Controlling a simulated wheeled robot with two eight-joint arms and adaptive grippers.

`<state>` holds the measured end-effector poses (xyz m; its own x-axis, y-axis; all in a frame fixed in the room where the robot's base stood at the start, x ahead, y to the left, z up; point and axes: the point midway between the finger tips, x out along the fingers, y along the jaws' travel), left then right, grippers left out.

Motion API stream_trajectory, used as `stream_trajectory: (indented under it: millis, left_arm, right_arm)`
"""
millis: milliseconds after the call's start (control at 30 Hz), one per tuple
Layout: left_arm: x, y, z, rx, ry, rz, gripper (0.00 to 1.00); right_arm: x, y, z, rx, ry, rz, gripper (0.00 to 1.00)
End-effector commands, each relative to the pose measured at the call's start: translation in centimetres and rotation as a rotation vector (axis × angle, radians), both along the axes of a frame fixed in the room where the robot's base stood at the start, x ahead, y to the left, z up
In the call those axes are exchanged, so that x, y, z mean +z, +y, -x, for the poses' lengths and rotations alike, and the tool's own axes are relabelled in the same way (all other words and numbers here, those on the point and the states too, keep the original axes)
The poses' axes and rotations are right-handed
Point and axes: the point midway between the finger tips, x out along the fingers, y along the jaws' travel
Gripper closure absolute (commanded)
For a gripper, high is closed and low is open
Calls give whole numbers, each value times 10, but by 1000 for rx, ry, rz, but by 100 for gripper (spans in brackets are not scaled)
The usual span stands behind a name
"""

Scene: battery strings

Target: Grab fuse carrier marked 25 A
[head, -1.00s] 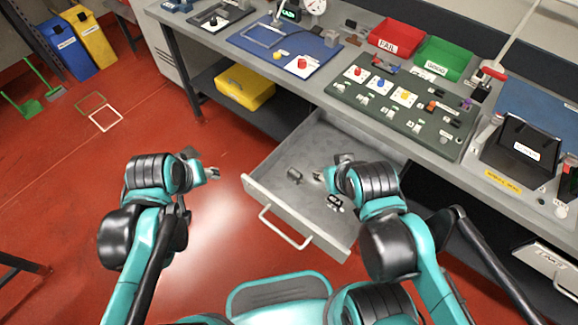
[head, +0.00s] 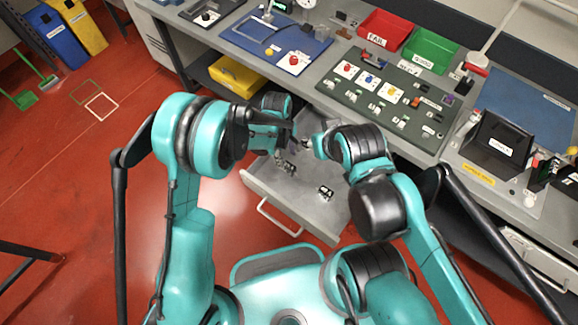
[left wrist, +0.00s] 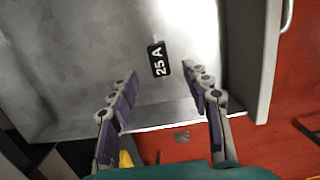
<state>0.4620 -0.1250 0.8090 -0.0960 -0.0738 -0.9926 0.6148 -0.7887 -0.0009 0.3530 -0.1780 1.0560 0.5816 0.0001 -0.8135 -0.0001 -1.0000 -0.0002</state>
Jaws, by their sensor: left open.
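A black fuse carrier marked 25 A (left wrist: 159,58) lies in the grey drawer in the left wrist view, its white label readable. My left gripper (left wrist: 160,76) is open, with its fingers on either side of the view and the carrier ahead of the gap between them. In the head view, my left gripper (head: 284,152) is over the drawer's left part. A small dark piece (head: 286,167) lies just below it, and another labelled piece (head: 326,192) lies nearer the drawer front. My right gripper (head: 316,146) is over the drawer; its jaws are too small to judge.
The open drawer (head: 275,194) has raised walls and a front handle (head: 279,221). Above it, the workbench holds a dark green panel (head: 352,98), a red bin (head: 388,28) and a green bin (head: 430,48). A yellow case (head: 236,77) sits on the shelf below.

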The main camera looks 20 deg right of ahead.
Motion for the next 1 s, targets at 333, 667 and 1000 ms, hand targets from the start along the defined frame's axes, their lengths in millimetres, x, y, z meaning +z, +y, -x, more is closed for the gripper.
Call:
stream_trajectory:
  millis: [333, 667, 1000]
  left_arm:
    - [-39, -4, 3, 1, 0, 0, 52]
    - [-75, -7, 6, 0, -1, 1, 52]
    - [-74, -7, 6, 0, -1, 0, 100]
  right_arm:
    - [-14, 0, 0, 0, 0, 0, 60]
    - [-27, 0, 0, 0, 0, 0, 60]
    - [-26, 0, 0, 0, 0, 0, 60]
